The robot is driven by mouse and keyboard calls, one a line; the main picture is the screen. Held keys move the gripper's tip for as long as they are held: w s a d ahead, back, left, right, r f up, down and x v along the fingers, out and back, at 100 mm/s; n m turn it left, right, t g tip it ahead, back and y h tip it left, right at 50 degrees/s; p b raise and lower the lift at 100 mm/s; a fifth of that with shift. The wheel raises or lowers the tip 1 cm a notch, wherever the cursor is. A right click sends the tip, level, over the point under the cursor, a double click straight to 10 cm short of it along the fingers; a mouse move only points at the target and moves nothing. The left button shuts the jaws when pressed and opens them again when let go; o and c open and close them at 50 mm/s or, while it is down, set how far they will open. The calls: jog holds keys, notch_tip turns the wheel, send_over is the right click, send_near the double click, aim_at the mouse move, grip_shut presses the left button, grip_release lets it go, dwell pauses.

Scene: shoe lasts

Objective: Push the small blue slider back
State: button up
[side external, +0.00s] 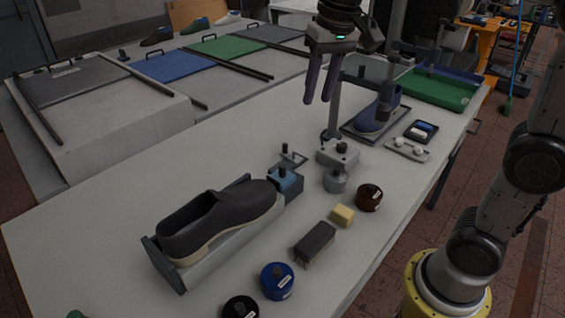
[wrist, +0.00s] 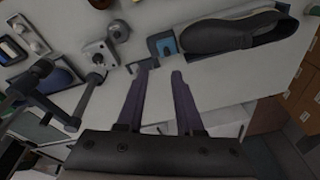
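The small blue slider (side external: 285,178), a light-blue block with a dark knob on top, sits in a dark holder at the toe end of the dark shoe (side external: 220,218). It also shows in the wrist view (wrist: 166,44), within a dark frame, beside the shoe (wrist: 228,32). My gripper (side external: 316,102) is above the table, behind the slider and a little right of it in the side view. Its two purple fingers point down, apart, with nothing between them. In the wrist view the gripper (wrist: 160,72) has its fingertips just below the slider in the picture, not visibly touching it.
A grey clamp block (side external: 338,153) with a knob stands right of the slider. A blue shoe (side external: 378,113) under a post stands farther back. The table (side external: 150,160) behind the shoe is clear.

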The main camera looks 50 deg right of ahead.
jog(key=g, duration=0.1)
send_over(282, 166)
jog(key=s, duration=0.3)
notch_tip(282, 166, down, 3)
jog(key=w+f+g, duration=0.1)
jog(key=w+f, duration=0.2)
jog(key=f, duration=0.1)
notch_tip(282, 166, down, 14)
jog(key=shift+d, duration=0.1)
grip_shut()
jog(key=shift+r, duration=0.1)
dwell(0.8)
